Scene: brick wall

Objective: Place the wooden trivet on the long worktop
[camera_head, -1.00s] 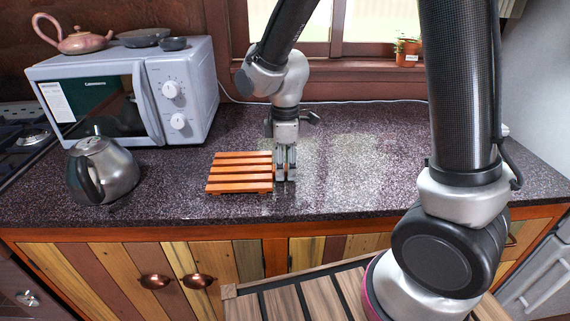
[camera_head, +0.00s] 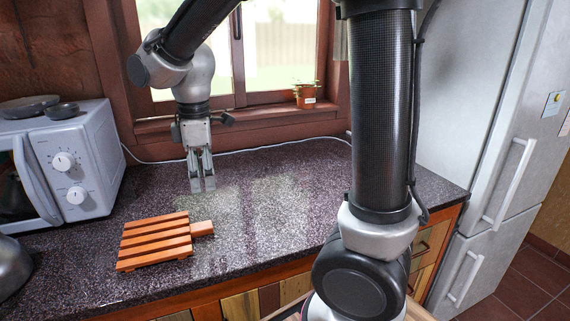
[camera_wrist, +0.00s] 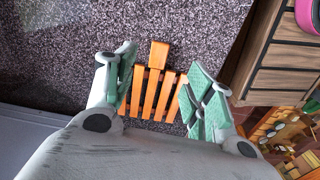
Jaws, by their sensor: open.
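The wooden trivet (camera_head: 155,241) is made of orange-brown slats with a short tab at its right end. It lies flat on the dark speckled long worktop (camera_head: 265,235), left of centre in the head view. My gripper (camera_head: 203,188) is open and empty, pointing down above the worktop, beyond the trivet and to its right. In the wrist view the trivet (camera_wrist: 150,95) shows between and beyond the open fingers (camera_wrist: 163,98). The fingers do not touch it. Its lower part is hidden behind my gripper.
A microwave (camera_head: 75,165) with dark dishes on top stands at the left. A kettle (camera_head: 12,268) is cut off at the left edge. A small potted plant (camera_head: 306,95) sits on the window sill. A fridge (camera_head: 500,130) stands at the right. The worktop's middle is clear.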

